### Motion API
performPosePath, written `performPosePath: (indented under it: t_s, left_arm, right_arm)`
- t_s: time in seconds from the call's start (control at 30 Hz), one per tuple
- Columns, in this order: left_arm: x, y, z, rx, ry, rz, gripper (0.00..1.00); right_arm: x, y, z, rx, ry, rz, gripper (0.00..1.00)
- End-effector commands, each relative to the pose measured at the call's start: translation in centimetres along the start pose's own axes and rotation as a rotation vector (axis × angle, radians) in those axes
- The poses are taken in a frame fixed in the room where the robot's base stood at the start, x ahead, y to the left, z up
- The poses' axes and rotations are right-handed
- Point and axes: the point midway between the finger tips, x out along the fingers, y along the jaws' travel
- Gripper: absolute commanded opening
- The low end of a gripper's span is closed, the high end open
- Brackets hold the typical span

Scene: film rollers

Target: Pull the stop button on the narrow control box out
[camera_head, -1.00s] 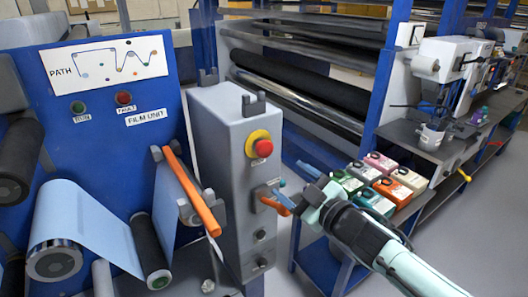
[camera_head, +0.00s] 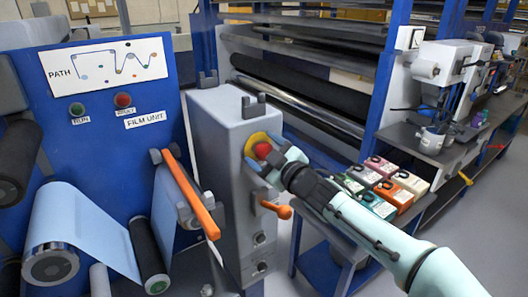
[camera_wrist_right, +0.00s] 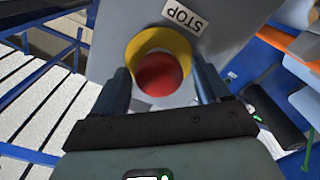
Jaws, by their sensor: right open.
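The narrow control box (camera_head: 222,178) is a tall grey box in the middle of the head view. Its red stop button (camera_head: 263,150) sits on a yellow round collar (camera_head: 252,143) high on the front face. My right gripper (camera_head: 270,160) is at the button and partly covers it in the head view. In the right wrist view the red button (camera_wrist_right: 159,74) lies between my two open fingers (camera_wrist_right: 160,90), one on each side. A "STOP" label (camera_wrist_right: 184,17) is beside the yellow collar. I cannot tell whether the fingers touch the button. My left gripper is not in view.
An orange handle (camera_head: 275,209) sticks out of the box below the button. A longer orange bar (camera_head: 191,193) is on the blue film unit at the left. A small table with several colored boxes (camera_head: 402,192) stands to the right.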

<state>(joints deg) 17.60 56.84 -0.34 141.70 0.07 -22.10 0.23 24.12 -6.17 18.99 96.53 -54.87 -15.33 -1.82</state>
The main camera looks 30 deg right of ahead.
Motion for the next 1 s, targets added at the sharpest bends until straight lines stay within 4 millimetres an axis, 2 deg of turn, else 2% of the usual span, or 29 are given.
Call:
performPosePath:
  t_s: [0.3, 0.53, 0.8, 1.0]
  left_arm:
    - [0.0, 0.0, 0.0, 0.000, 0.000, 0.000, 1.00]
    - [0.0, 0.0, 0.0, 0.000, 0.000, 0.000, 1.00]
    - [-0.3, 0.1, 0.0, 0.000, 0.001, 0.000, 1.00]
    - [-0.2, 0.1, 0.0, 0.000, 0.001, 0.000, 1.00]
  right_arm:
    - [0.3, 0.0, 0.0, 0.000, 0.001, 0.000, 0.75]
    - [0.3, 0.0, 0.0, 0.000, 0.000, 0.000, 0.00]
    - [-1.2, 0.0, -0.1, -0.001, 0.000, 0.000, 0.00]
    - [-1.2, 0.0, 0.1, 0.000, -0.001, 0.000, 0.00]
